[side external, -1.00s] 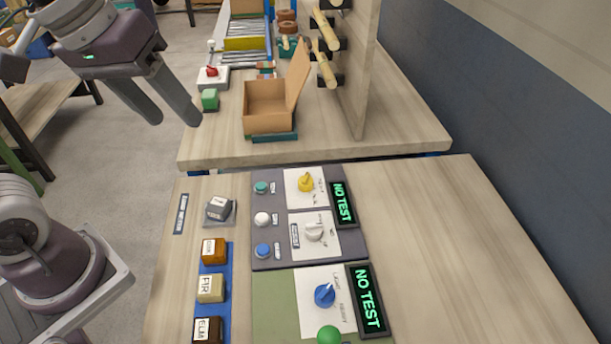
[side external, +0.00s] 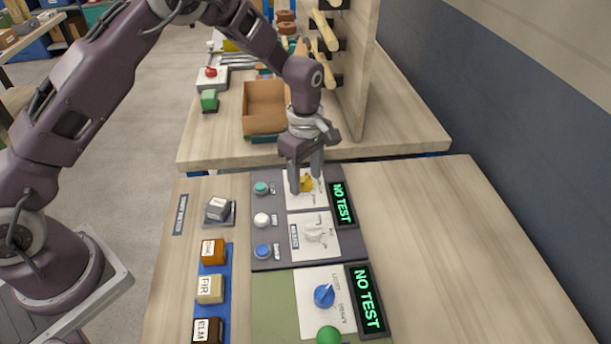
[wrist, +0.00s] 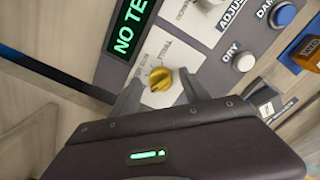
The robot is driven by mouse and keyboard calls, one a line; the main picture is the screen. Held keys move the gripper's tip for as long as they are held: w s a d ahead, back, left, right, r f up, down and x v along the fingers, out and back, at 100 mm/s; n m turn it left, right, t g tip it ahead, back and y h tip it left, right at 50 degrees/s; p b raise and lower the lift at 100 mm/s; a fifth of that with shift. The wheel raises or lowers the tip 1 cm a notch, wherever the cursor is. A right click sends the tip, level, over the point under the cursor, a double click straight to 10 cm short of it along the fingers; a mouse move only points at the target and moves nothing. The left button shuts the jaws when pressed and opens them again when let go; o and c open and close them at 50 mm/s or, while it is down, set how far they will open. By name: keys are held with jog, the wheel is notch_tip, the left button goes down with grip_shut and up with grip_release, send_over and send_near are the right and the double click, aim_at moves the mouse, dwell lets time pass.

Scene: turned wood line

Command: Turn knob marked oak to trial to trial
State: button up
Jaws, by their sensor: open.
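A yellow knob (side external: 307,182) sits on a white plate at the far end of the grey panel (side external: 264,215). It also shows in the wrist view (wrist: 161,80), with small lettering around it that I cannot read fully. My gripper (side external: 306,187) is open and points down over the yellow knob, with one finger on each side of it. In the wrist view my gripper (wrist: 157,88) also has its fingers apart, with the knob between them. I cannot tell whether a finger touches it. Which knob is marked oak is not readable.
A white knob (side external: 316,232) is close by on the same panel. A blue knob (side external: 325,294) and a green knob (side external: 329,336) sit on the green panel. Displays reading NO TEST (side external: 342,205) stand to the right. Labelled wood blocks (side external: 210,288) lie left. The right table surface is bare.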

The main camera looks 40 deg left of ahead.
jog(key=shift+f, duration=0.2)
grip_shut()
